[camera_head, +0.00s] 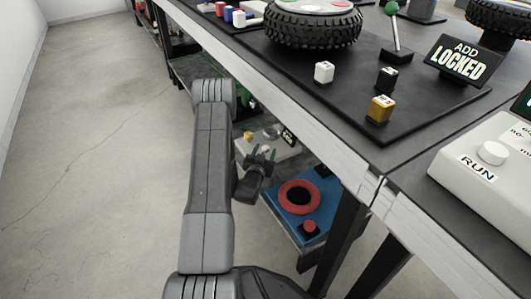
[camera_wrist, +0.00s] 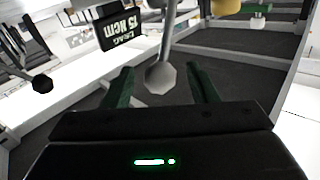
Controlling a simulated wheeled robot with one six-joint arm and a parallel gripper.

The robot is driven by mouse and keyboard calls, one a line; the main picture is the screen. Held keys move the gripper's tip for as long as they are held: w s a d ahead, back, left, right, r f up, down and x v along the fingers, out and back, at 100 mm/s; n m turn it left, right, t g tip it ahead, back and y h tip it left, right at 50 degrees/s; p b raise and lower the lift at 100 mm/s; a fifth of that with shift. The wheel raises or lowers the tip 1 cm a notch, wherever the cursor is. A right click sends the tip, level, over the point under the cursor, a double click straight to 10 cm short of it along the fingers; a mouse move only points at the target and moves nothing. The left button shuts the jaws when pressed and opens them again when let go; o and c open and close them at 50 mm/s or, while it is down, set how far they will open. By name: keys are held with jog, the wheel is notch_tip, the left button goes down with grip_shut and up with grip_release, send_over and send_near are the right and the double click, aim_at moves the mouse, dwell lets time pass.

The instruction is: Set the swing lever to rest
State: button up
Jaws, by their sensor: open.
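In the wrist view my gripper (camera_wrist: 160,82) is open. A grey rod with a faceted grey knob (camera_wrist: 161,76), seemingly the swing lever, shows between the fingers in the picture. The fingers are not closed on it, and I cannot tell its depth or whether they touch. In the head view my gripper and arm seem to hide it. Another lever with a green ball (camera_head: 390,8) stands tilted on the tabletop.
A black sign (camera_wrist: 123,28) with upside-down lettering is left of the rod. On the lower shelf are a blue panel with a red ring (camera_head: 299,196) and a red button (camera_head: 309,227). The table edge (camera_head: 330,140) overhangs the shelf. The floor at left is clear.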

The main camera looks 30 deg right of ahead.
jog(key=shift+w+d, duration=0.45)
jog(key=shift+w, duration=0.1)
grip_shut()
